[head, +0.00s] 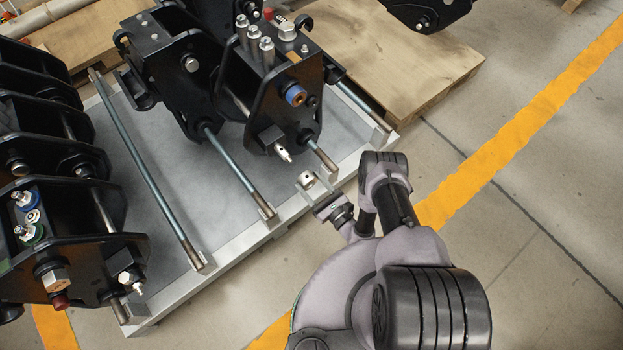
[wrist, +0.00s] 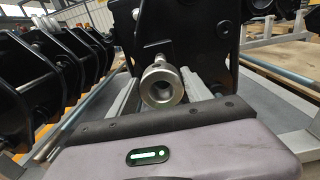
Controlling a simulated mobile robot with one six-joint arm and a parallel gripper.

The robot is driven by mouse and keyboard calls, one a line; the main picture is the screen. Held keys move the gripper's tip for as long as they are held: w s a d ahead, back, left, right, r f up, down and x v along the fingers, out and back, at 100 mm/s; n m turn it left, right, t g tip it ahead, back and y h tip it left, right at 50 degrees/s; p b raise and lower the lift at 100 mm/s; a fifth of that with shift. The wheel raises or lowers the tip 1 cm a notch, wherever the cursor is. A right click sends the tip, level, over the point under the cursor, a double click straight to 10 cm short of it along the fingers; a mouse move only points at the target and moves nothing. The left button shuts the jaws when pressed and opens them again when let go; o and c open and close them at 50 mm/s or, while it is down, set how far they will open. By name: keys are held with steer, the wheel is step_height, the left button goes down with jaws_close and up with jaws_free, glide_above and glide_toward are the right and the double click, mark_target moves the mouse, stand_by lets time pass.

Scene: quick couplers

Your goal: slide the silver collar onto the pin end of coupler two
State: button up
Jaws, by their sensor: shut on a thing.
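The silver collar (wrist: 161,87) is a short thick ring. My gripper (head: 311,189) is shut on it, and the collar also shows at its jaws in the head view (head: 307,180). In the wrist view its bore faces me, dark and empty in the part I see. The black coupler (head: 278,95) stands just beyond it; I read no number on it. A small silver tipped fitting (head: 283,154) sticks out low on its near face. A rod end (head: 325,158) lies close by. In the wrist view the collar hides what is directly behind it, so contact with a pin cannot be told.
Black couplers (head: 60,225) stand on the left of the grey pallet (head: 160,150). Steel rods (head: 148,170) cross it, ending in blocks near its front edge. A wooden pallet (head: 390,70) lies behind. The floor right of the yellow line (head: 530,125) is clear.

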steer(key=shift+s, duration=0.1)
glide_toward(288, 158)
steer(key=shift+x, duration=1.5)
steer(key=shift+x, duration=4.45)
stand_by(1.8)
